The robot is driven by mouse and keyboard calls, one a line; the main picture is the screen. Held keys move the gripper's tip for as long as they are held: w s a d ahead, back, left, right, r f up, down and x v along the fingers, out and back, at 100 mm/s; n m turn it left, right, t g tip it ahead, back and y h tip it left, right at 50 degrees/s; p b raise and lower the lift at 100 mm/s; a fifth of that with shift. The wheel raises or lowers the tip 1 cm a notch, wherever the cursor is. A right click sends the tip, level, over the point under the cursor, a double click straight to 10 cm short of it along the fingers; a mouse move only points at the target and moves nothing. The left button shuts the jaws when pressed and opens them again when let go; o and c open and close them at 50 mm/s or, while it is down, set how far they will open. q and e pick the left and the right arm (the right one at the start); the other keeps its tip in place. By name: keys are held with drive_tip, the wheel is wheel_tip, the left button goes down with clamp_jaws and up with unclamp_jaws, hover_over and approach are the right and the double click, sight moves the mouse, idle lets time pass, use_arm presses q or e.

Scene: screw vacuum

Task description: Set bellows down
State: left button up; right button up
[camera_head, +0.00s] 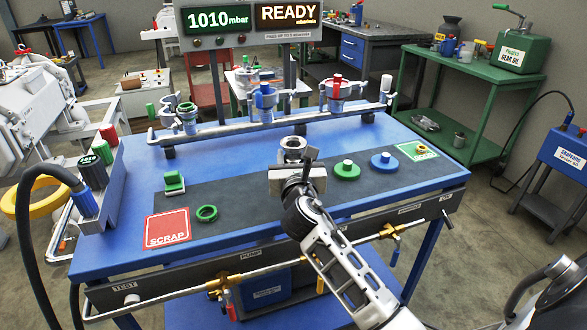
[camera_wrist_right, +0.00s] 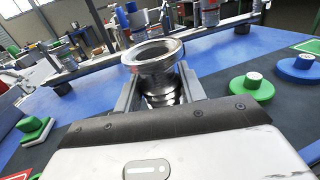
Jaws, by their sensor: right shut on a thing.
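The bellows (camera_head: 292,147) is a short silvery metal piece with a wide round flange on top and ribbed sides. My right gripper (camera_head: 291,168) is shut on it over the dark mat in the middle of the blue table. In the right wrist view the bellows (camera_wrist_right: 153,55) stands upright between the two fingers of the right gripper (camera_wrist_right: 160,88), its open flange facing up. Its lower end is hidden behind the gripper body, so I cannot tell whether it touches the mat. My left gripper is not in view.
A metal pipe (camera_head: 215,128) with valves runs along the back. Bare mat lies left of the gripper.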

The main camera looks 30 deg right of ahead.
drive_tip(key=shift+f, duration=1)
drive_tip(key=o, duration=1.1)
drive_tip(key=shift+o, duration=0.2)
drive_tip(key=shift+s+a+r, duration=0.1)
drive_tip(key=shift+r, duration=0.1)
drive_tip(key=v, duration=1.2)
drive_tip(key=s+a+f+m+g+y, duration=0.2)
drive_tip(key=s+a+f+m+y, duration=0.4)
drive_tip(key=m, duration=0.8)
drive_tip(key=s+a+f+m+g+y, duration=0.2)
drive_tip(key=s+a+f+m+y, duration=0.4)
drive_tip(key=m, duration=0.8)
drive_tip(key=s+a+f, duration=0.3)
drive_tip(key=f, duration=0.2)
drive_tip(key=shift+a+m+g, duration=0.2)
drive_tip(key=shift+m+g, duration=0.1)
drive_tip(key=shift+g, duration=0.1)
